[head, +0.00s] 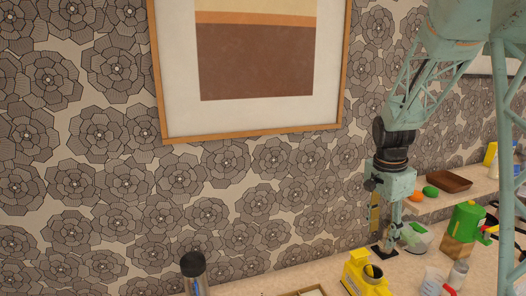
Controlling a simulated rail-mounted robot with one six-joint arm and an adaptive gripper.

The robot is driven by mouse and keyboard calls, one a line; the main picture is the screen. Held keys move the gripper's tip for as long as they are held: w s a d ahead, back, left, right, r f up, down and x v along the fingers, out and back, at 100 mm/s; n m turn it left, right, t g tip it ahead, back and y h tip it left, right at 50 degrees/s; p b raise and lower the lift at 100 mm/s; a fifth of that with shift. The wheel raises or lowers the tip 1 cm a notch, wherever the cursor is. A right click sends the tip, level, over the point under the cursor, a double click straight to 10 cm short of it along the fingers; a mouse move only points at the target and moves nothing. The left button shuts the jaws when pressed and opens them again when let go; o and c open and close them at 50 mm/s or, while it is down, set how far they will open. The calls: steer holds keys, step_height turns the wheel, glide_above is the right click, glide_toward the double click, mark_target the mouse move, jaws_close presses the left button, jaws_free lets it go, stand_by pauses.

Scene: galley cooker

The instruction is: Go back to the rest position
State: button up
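My gripper (384,250) hangs at the end of my pale green arm on the right of the head view, pointing down above the counter. Its dark fingertips are small here and partly merge with the things behind, so I cannot tell whether they are open or shut. I see nothing clearly held. A yellow container (364,278) with a round opening stands just below and in front of the gripper. A clear bowl-like thing with green in it (415,238) is close to its right.
A green jug (463,222), a wooden block (456,249) and a white bottle (457,275) crowd the right. A shelf behind bears a brown tray (450,181), an orange fruit (416,196) and a green one (431,191). A dark-capped bottle (193,265) stands lower left. A framed picture (245,132) hangs behind.

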steer(key=s+a+r+n+t+b, duration=0.1)
steer(key=s+a+r+n+b, duration=0.3)
steer(key=s, duration=0.5)
steer(key=s+a+r+n+t+b, duration=0.1)
steer(key=s+a+r+n+b, duration=0.2)
steer(key=s+a+r, duration=0.5)
steer(key=s+a+f+n+b, duration=0.2)
steer(key=s+f+n+b, duration=0.1)
steer(key=s, duration=0.9)
steer(key=s+a+f+n+t+y+b, duration=0.1)
steer(key=s+a+f+n+b, duration=0.1)
steer(key=s, duration=1)
steer(key=f+n+b, duration=0.1)
steer(key=n, duration=0.1)
steer(key=shift+s+n, duration=0.2)
steer(key=shift+n, duration=0.2)
